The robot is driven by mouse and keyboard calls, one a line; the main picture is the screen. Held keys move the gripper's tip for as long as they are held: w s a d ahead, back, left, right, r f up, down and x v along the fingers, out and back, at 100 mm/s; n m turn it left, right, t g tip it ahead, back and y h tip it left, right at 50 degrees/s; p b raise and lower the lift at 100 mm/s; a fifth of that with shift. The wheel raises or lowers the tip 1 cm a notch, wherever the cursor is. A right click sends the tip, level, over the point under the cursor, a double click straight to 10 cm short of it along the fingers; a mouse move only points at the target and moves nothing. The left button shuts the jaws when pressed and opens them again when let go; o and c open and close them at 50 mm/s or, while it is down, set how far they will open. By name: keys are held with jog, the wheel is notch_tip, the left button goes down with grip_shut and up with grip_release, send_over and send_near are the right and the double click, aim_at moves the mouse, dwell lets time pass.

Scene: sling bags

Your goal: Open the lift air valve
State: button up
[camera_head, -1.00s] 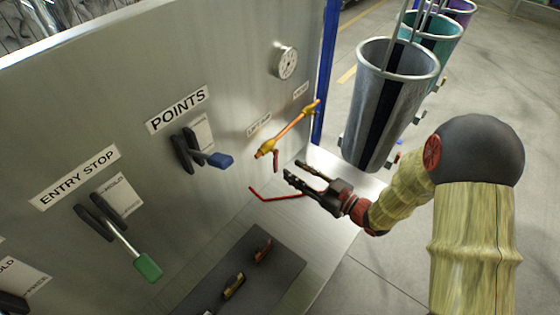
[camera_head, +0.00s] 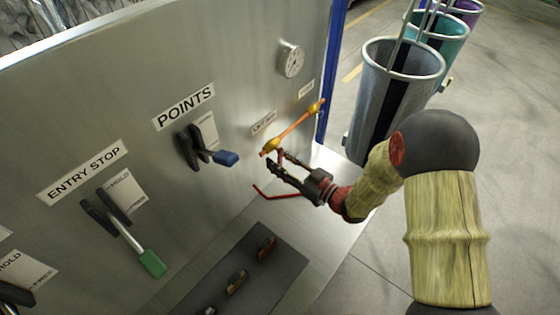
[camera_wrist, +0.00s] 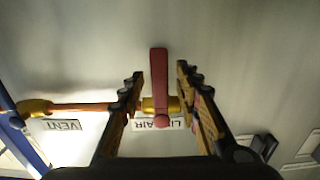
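The lift air valve is a brass body (camera_head: 269,148) on the panel, under a label that reads partly as lift air. Its red lever (camera_wrist: 159,85) shows in the wrist view, pointing up in that picture, between my fingers. My gripper (camera_head: 274,164) is open at the valve, one finger on each side of the lever. It also shows in the wrist view (camera_wrist: 160,76), with gaps between the lever and both fingers. In the head view the fingers hide most of the lever.
An orange pipe (camera_head: 294,126) runs to a second brass fitting (camera_head: 315,106), by the vent label (camera_wrist: 62,125). A gauge (camera_head: 292,60) is above. A blue-handled lever (camera_head: 226,157) and a green-handled lever (camera_head: 152,263) stick out at left.

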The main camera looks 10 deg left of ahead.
jog(key=shift+c, duration=0.4)
jog(key=c, duration=0.7)
grip_shut()
